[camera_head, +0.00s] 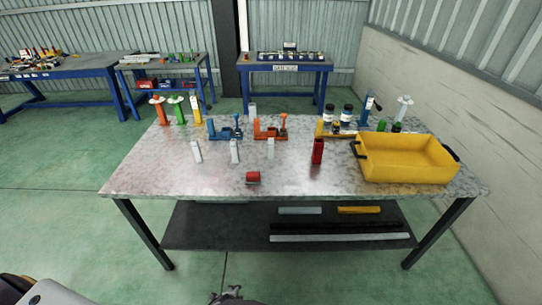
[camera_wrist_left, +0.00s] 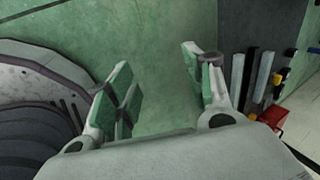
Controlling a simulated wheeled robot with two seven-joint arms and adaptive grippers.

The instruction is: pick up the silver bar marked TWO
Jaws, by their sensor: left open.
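Several small silver-white blocks stand upright on the workbench: one at the left (camera_head: 196,151), one near the middle (camera_head: 234,151), one to its right (camera_head: 270,148) and one farther back (camera_head: 252,111). Silver bars also lie on the lower shelf, a short one (camera_head: 300,210) and a long one (camera_head: 340,238). No mark TWO is readable on any of them. My left gripper (camera_wrist_left: 157,60) is open and empty, with green floor between its fingers. A dark gripper part shows at the bottom edge of the head view, in front of the workbench. My right gripper is not clearly seen.
The workbench (camera_head: 150,180) holds a yellow bin (camera_head: 408,160), a red bottle (camera_head: 318,151), a red block (camera_head: 253,178), and blue and orange clamps (camera_head: 270,130). Its front left top is clear. A black bar (camera_head: 340,227) and yellow bar (camera_head: 358,210) lie on the shelf.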

